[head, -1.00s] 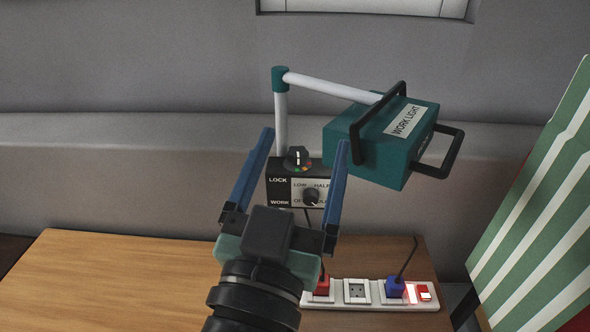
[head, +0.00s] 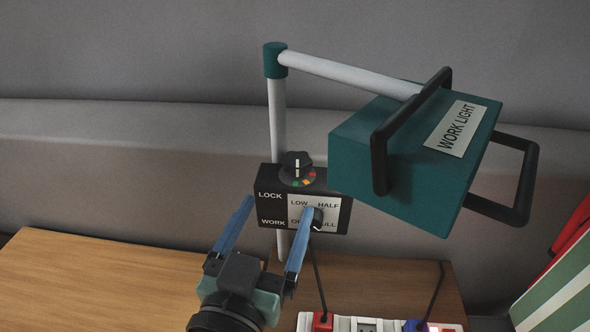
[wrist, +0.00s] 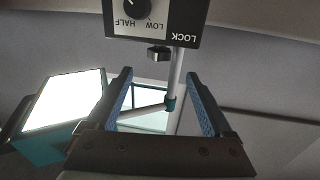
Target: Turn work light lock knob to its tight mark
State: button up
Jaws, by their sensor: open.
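The black lock knob (head: 297,164) sits on top of the black control box (head: 270,182), above the LOCK label. Its white pointer line faces up in the head view, and green, orange and red marks ring its base. Which mark is the tight one cannot be read. My gripper (head: 279,205) is open and empty, its blue fingers apart in front of the box and lower than the knob in the picture. In the wrist view the scene is upside down; the lock knob (wrist: 158,53) shows beyond and between the fingertips of my gripper (wrist: 158,75), apart from them.
The box's front carries a second knob (head: 312,218) with LOW, HALF and FULL labels. The teal work light (head: 400,150) overhangs at right from a white pole (head: 277,120). A power strip (head: 343,323) with plugs lies on the wooden table (head: 110,270).

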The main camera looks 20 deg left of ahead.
aim_at(292, 172)
jog(key=w, duration=0.3)
jog(key=w+a+p, duration=0.1)
jog(key=w, duration=0.2)
jog(key=w+p, duration=0.1)
jog(key=w, duration=0.3)
jog(key=shift+a, duration=0.15)
grip_shut()
jog(key=shift+a+f+m+h+b, duration=0.15)
jog(key=shift+f+m+h+b, duration=0.25)
jog(key=shift+b, duration=0.65)
jog(key=shift+r+m+h+b, duration=0.2)
jog(key=shift+m+h+b, duration=0.1)
jog(key=shift+h+b, duration=0.35)
jog(key=shift+r+h, duration=0.1)
jog(key=shift+h, duration=0.15)
grip_release()
jog(key=shift+s, duration=0.1)
